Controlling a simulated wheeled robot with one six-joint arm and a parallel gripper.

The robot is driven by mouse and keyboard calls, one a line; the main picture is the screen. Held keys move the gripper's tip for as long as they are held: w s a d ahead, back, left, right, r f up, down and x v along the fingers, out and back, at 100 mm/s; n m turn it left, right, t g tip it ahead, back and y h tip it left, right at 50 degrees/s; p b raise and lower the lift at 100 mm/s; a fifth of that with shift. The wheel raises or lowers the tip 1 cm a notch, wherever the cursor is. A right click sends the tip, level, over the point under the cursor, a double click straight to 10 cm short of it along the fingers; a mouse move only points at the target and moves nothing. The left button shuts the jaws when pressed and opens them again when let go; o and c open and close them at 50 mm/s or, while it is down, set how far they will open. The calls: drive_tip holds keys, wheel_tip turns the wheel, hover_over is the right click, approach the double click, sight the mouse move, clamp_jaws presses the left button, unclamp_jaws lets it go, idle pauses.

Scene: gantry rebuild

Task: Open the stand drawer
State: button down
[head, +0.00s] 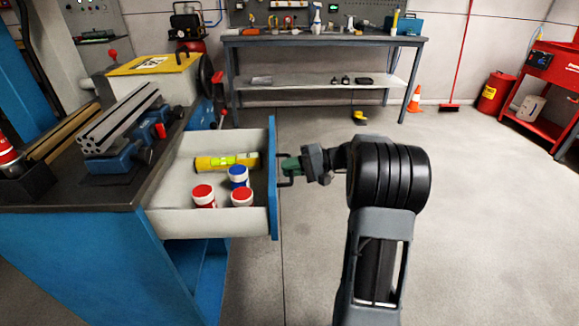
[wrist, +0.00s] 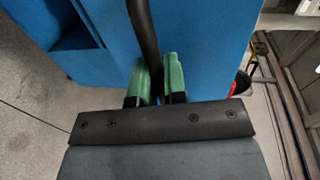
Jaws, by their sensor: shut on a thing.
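The stand drawer (head: 215,222) is pulled out from the blue stand (head: 85,250), with its light inside in view. Its blue front panel (head: 273,180) faces right in the head view, and the panel also fills the upper middle of the wrist view (wrist: 200,45). My gripper (head: 288,168) is at the outer side of the panel. Its green fingers (wrist: 158,80) are shut on the dark bar handle (wrist: 143,35).
A vise (head: 120,150) with a metal profile stands on the stand top. A workbench (head: 320,42) with tools is at the back. A red bin (head: 495,92) and red cart (head: 545,85) are at the right. The floor right of the drawer is clear.

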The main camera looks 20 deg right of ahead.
drive_tip(key=shift+s+d, duration=0.1)
drive_tip(key=shift+d, duration=0.1)
drive_tip(key=c, duration=1.2)
unclamp_jaws()
drive_tip(key=p+v, duration=0.2)
drive_tip(key=v, duration=1.1)
drive_tip(key=shift+s+d+p, duration=0.1)
drive_tip(key=shift+d+p, duration=0.25)
drive_tip(key=shift+d, duration=0.05)
drive_tip(key=s+a+r+g+h+p, duration=0.2)
drive_tip(key=s+a+r+h+p, duration=0.1)
drive_tip(key=a+r+p, duration=0.4)
drive_tip(key=s+a+r+g+h+p, duration=0.35)
drive_tip(key=a+r+p, duration=0.2)
drive_tip(key=a, duration=0.45)
drive_tip(key=s+a+r+n+t+h+p, duration=0.1)
drive_tip(key=s+r+h+p, duration=0.1)
drive_tip(key=s+p, duration=0.1)
drive_tip(key=s+a+r+n+t+h+p, duration=0.1)
drive_tip(key=s+a+r+h+p, duration=0.1)
drive_tip(key=s+h+p, duration=0.1)
drive_tip(key=s+a+r+n+t+h+p, duration=0.1)
drive_tip(key=s+r+n+h+p, duration=0.1)
drive_tip(key=p, duration=0.3)
drive_tip(key=shift+s+a+r+t+h+p, duration=0.25)
drive_tip(key=shift+s+r+t+h+p, duration=0.15)
drive_tip(key=shift+r+h, duration=0.2)
